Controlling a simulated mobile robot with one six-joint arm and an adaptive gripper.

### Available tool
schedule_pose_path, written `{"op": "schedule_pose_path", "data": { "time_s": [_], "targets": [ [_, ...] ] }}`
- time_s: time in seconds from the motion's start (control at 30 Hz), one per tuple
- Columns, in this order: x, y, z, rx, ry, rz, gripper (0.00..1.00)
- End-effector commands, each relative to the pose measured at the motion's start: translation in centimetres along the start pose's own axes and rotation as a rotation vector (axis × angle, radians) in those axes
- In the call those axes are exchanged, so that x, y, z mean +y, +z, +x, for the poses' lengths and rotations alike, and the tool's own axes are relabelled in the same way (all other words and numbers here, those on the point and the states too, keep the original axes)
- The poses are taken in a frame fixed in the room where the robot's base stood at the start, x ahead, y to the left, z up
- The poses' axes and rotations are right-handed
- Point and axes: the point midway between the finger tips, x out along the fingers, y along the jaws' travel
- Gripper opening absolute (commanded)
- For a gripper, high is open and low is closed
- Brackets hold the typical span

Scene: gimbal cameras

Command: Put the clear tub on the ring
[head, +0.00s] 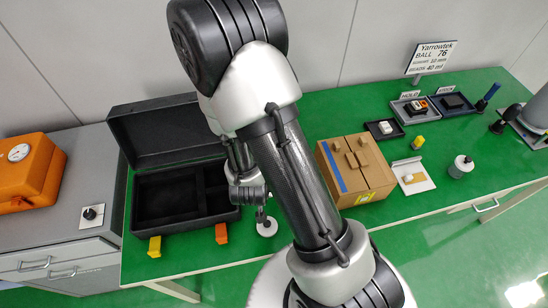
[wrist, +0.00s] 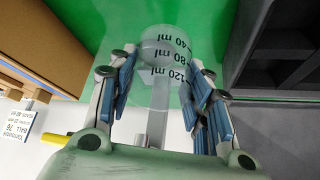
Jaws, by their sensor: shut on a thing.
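The clear tub (wrist: 160,52) is see-through with dark ml markings, and it stands out between the fingers in the wrist view. My gripper (wrist: 163,88) is shut on its sides, with blue pads on both sides of it. In the head view my gripper (head: 258,207) is low over the green table, just right of the black case. A whitish round thing (head: 266,228) shows just below it; I cannot tell whether this is the tub or the ring. I cannot make out the ring for certain in either view.
An open black case (head: 180,222) is left of my gripper, with yellow and orange blocks (head: 222,234) at its front. A cardboard box (head: 372,178) stands to the right. Farther right are trays (head: 385,130), a white plate (head: 412,176) and a grey jar (head: 461,167).

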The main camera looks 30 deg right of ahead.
Motion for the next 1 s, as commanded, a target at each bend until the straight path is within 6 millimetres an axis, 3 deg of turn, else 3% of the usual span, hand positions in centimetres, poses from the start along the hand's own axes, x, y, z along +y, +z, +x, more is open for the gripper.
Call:
{"op": "schedule_pose_path", "data": {
  "time_s": [0.4,0.9,1.0],
  "targets": [
    [0.1,-4.6,8.3,0.001,0.001,0.003,0.15],
    [0.0,-7.0,13.7,0.000,-0.001,-0.001,0.15],
    [0.0,-7.1,13.9,0.000,-0.002,-0.002,0.15]
  ]
}}
